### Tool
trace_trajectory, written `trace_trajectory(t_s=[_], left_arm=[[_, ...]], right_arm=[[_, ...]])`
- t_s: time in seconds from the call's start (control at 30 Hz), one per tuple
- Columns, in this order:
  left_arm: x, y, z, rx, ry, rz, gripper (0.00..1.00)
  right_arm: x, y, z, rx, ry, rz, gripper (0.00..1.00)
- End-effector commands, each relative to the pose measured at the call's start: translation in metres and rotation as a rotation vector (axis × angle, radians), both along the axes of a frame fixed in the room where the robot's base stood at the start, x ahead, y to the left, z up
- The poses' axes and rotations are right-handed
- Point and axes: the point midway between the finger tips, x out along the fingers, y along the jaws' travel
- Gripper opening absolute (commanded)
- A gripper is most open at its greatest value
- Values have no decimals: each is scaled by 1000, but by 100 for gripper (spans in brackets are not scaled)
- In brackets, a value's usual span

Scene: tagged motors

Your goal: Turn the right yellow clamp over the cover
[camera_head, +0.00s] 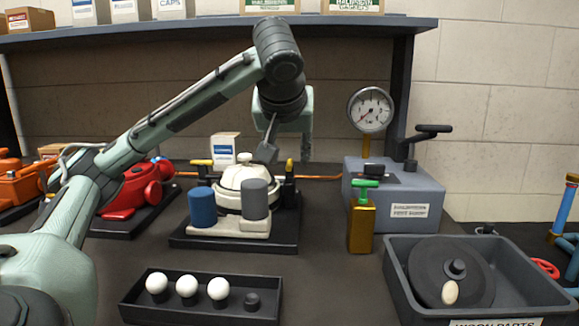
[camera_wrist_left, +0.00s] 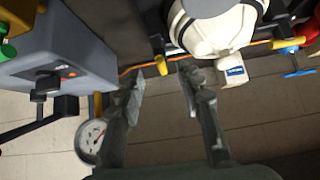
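The right yellow clamp (camera_head: 290,167) stands upright on a dark post at the right of the motor fixture. It also shows in the left wrist view (camera_wrist_left: 161,65). The white domed cover (camera_head: 243,178) sits in the fixture to its left. A left yellow clamp (camera_head: 201,162) is on the cover's other side. My left gripper (camera_head: 287,151) points down just above and behind the right clamp. In the left wrist view its fingers (camera_wrist_left: 160,78) are apart and empty, with the clamp's yellow end near the gap between the tips. Contact cannot be told. My right gripper is not in view.
A grey pump box (camera_head: 400,190) with a gauge (camera_head: 370,109) stands right of the fixture. A yellow bottle (camera_head: 362,225) is in front of it. A small white carton (camera_head: 224,149) and an orange cable (camera_head: 325,178) lie behind. A shelf (camera_head: 330,22) hangs above.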

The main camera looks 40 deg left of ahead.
Motion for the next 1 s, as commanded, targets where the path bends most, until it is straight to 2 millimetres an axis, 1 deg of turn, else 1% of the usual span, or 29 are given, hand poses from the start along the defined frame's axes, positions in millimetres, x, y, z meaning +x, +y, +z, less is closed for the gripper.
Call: trace_trajectory(t_s=[0.03, 0.13, 0.2, 0.4, 0.53, 0.8, 0.87, 1.0], left_arm=[[2, 2, -5, -2, 6, 0, 36], [6, 7, -13, -3, 8, 4, 36], [13, 14, -22, -3, 8, 6, 36], [27, 26, -37, 0, 4, 5, 36], [31, 28, -42, -1, 2, 4, 36], [32, 29, -43, -1, 1, 3, 36], [32, 29, -43, -1, 1, 3, 30], [32, 29, -43, -1, 1, 3, 13]], right_arm=[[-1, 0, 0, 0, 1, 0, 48], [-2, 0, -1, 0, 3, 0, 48], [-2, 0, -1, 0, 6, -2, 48], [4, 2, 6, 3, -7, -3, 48], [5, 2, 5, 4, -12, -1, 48], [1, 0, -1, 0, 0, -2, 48], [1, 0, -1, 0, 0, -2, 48], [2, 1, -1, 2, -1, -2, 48]])
